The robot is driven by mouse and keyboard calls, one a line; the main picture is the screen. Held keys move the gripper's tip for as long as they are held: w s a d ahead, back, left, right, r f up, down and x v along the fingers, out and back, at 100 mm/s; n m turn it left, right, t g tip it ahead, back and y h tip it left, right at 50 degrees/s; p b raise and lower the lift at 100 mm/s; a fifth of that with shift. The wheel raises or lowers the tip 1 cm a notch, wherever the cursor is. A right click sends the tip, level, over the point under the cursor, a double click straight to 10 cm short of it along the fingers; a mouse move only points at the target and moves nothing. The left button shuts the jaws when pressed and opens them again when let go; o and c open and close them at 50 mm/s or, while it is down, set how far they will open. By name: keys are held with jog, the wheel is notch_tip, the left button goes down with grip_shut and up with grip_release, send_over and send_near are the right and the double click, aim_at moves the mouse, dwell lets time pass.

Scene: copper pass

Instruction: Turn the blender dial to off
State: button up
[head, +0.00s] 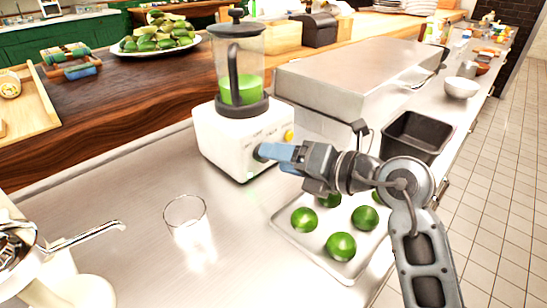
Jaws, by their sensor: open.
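The blender has a white base (222,138) on the steel counter, with a clear jug (236,55) holding green liquid, a dark handle and a black lid. A dark round knob, likely the dial (257,153), shows on the front of the base, partly hidden by my gripper. My gripper (264,152) with blue fingers reaches in from the right, its tips at the knob. The jaws are open. I cannot tell whether the fingers touch the knob or which way the dial points. A yellow part (289,136) shows on the base to the right.
A clear glass (186,217) stands in front of the blender. A tray (283,222) with several green fruits lies under my arm. A dark empty pan (416,133) and a steel box (345,75) stand to the right and behind.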

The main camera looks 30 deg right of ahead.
aim_at(255, 153)
jog(key=shift+x, duration=1.1)
jog(key=c, duration=1)
